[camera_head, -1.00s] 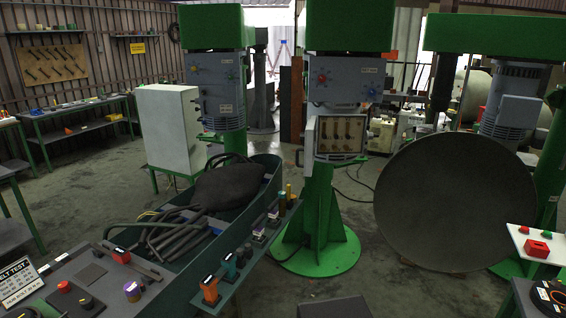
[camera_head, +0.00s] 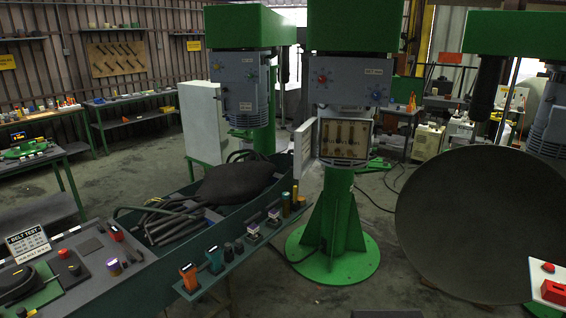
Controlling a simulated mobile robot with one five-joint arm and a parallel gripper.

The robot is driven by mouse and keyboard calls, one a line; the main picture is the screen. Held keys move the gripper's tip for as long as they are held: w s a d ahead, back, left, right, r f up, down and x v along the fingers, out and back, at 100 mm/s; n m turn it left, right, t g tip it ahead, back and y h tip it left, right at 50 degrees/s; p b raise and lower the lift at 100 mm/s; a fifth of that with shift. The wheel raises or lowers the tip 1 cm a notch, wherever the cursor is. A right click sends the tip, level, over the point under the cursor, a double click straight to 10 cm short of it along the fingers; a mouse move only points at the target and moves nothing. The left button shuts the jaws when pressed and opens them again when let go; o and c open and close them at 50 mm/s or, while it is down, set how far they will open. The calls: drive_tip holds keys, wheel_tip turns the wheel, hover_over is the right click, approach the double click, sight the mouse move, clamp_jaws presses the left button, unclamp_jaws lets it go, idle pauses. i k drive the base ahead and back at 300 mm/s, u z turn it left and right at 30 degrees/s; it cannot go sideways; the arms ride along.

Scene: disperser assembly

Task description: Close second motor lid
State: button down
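The middle green machine carries a grey motor housing (camera_head: 348,82) with a blue knob and a red knob on its front. Below it is an open motor box (camera_head: 345,138) with several brown terminal parts showing inside. Its pale lid (camera_head: 304,150) stands swung open on the left side of the box, seen at a steep angle. The left machine's motor (camera_head: 240,82) also has coloured knobs; no open box shows on it. I cannot read the motor labels. My gripper is not in view.
A green trough bench (camera_head: 160,262) with hoses and a dark sack (camera_head: 238,182) stands at front left. A large dark disc (camera_head: 470,225) stands at right. The middle machine's round green base (camera_head: 333,252) sits on floor that is partly clear around it.

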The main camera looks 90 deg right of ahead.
sight(305, 150)
drive_tip(key=z, duration=1.45)
drive_tip(key=i, duration=0.45)
drive_tip(key=u, duration=0.25)
